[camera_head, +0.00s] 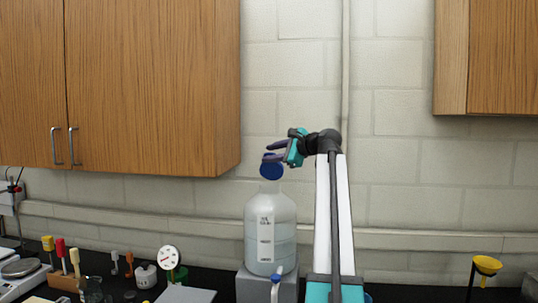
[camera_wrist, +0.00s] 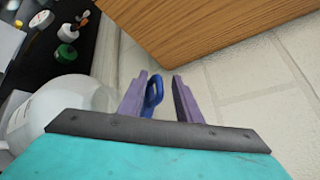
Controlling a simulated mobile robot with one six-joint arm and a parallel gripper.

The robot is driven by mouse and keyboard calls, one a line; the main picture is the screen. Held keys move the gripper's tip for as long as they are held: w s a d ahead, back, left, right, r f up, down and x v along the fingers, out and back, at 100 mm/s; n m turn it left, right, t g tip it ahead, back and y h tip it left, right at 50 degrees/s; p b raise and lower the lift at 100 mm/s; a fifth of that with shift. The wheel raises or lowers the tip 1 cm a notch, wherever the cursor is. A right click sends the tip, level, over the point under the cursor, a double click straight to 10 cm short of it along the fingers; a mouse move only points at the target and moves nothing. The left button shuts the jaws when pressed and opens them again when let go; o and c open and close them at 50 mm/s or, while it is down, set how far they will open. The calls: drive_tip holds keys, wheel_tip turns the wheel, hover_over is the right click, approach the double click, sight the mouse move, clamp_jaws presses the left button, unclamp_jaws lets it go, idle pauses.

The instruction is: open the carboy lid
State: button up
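The carboy (camera_head: 284,212) is a translucent white bottle with a label, standing upright on a grey block. Its blue lid (camera_head: 271,172) shows as a round disc above the neck, apparently tilted up with its face toward the head camera. My gripper (camera_head: 268,152) is just above the lid, reaching in from the right. In the wrist view, a blue loop (camera_wrist: 152,97) stands between the two purple fingers of my gripper (camera_wrist: 160,92). The loop is close to the left finger, with a gap to the right one. The carboy body (camera_wrist: 60,105) shows at left; its neck is hidden there.
A wooden wall cabinet (camera_head: 150,85) hangs left of my gripper, and its corner is near in the wrist view (camera_wrist: 200,25). The block wall is behind. A dial gauge (camera_head: 169,257) and several small tools stand left on the black bench. A yellow funnel (camera_head: 487,265) is at right.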

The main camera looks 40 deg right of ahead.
drive_tip(key=s+d+r+p, duration=0.1)
drive_tip(key=s+r+p, duration=0.2)
drive_tip(key=s, duration=0.5)
drive_tip(key=shift+d+r+p, duration=0.3)
drive_tip(key=shift+r, duration=0.5)
idle(0.6)
drive_tip(key=shift+s, duration=0.1)
drive_tip(key=shift+p, duration=0.3)
drive_tip(key=shift+s, duration=0.1)
drive_tip(key=b+v, duration=0.5)
drive_tip(key=v, duration=0.8)
drive_tip(key=shift+s, duration=0.35)
drive_tip(key=shift+r, duration=0.1)
